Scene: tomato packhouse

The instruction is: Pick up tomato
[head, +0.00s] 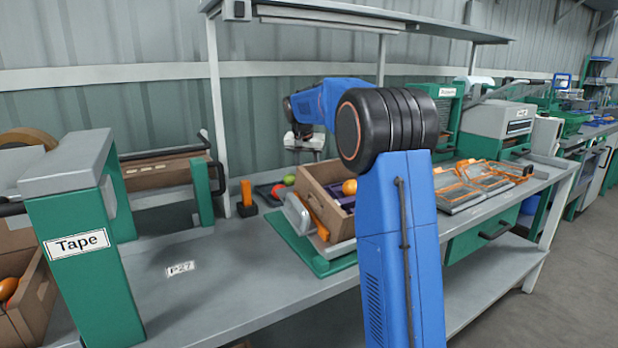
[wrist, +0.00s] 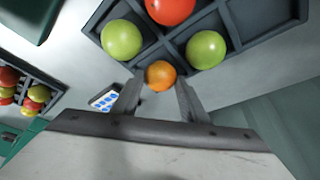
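An orange tomato (wrist: 161,75) lies between the two fingertips of my gripper (wrist: 160,84) in the wrist view, overlapping the near edge of a grey divided tray (wrist: 247,45). The fingertips flank the tomato closely. I cannot tell whether they touch it or a small gap is left. The tray holds a green tomato (wrist: 121,40) on the left, a red tomato (wrist: 170,8) at the top and another green tomato (wrist: 206,49) on the right. In the head view my gripper (head: 304,146) is small and partly hidden, above the bench's back part.
A wooden box (head: 341,229) with an orange tomato (head: 349,187) stands on a green base on the bench, close to my arm. A green Tape station (head: 87,270) stands at the left. A second tray (wrist: 50,87) of tomatoes shows in the wrist view. The bench's front middle is clear.

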